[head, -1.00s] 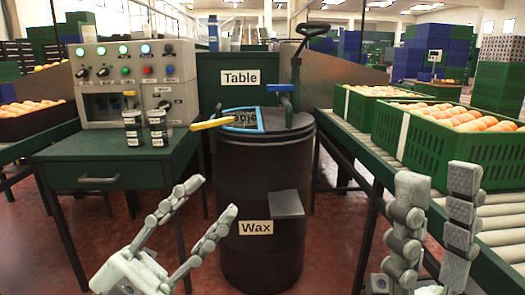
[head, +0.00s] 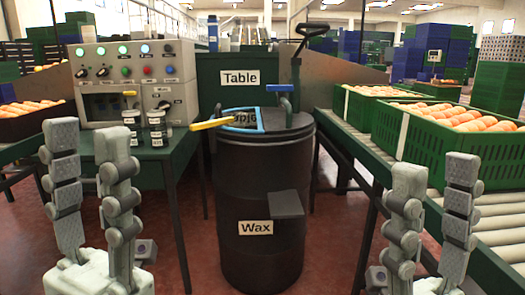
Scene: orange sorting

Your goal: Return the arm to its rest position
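My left gripper (head: 88,145) stands at the lower left with its fingers pointing up. Its fingers are apart with nothing between them, and it blocks part of the green desk. My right gripper (head: 434,178) stands at the lower right with its fingers pointing up, also apart and empty. It is in front of the roller conveyor and a green crate of oranges. Both grippers appear clear of the objects around them.
A black barrel labelled Wax (head: 262,182) stands in the middle, with a yellow-handled item (head: 212,123) on top. A control box (head: 137,78) and two jars (head: 157,127) stand on the green desk (head: 180,152). A green crate (head: 455,150) sits on the conveyor (head: 505,225).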

